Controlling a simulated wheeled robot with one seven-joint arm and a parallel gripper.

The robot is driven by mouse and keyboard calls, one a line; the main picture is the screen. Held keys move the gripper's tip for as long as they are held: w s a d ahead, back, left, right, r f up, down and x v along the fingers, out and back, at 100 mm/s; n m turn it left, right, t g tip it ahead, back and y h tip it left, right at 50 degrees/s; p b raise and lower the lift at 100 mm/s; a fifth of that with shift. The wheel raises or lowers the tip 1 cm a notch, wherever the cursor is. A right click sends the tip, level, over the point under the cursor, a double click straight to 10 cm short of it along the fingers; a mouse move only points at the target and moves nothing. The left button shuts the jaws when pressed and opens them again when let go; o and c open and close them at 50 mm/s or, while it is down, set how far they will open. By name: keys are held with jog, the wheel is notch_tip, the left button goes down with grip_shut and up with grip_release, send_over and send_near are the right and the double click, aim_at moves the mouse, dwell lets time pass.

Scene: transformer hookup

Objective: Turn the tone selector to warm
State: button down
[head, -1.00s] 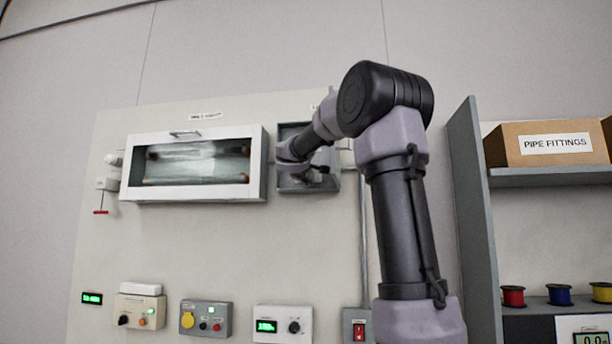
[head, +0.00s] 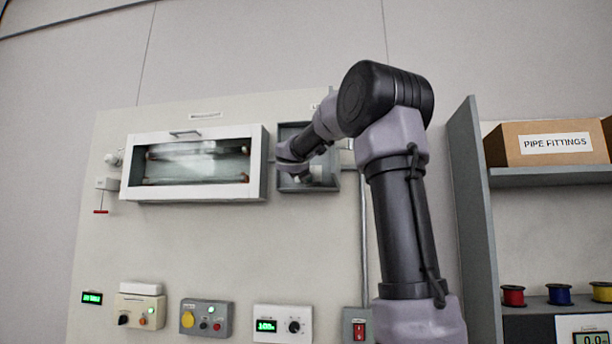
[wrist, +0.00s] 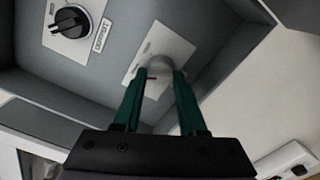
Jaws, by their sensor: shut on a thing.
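My gripper (wrist: 157,80) is shut on a pale round knob (wrist: 160,66) with a small red mark, on a light plate (wrist: 147,50) inside a grey open box (head: 286,132). A black knob (wrist: 70,22) on a white plate sits to the upper left in the wrist view, apart from my fingers. The labels beside both knobs are too small to read, so I cannot tell by name which is the tone selector. In the head view my wrist hides most of the box inside and both knobs.
A white-framed glazed case (head: 190,165) is mounted just left of the box. Grey box walls (wrist: 235,45) stand close around my fingers. Small control units (head: 206,318) line the lower panel. A shelf (head: 548,177) with a carton stands at the right.

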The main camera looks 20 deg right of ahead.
jog(key=shift+n, duration=0.5)
jog(key=shift+c, duration=2.3)
grip_release()
jog(key=v, duration=1.1)
jog(key=shift+w, duration=0.1)
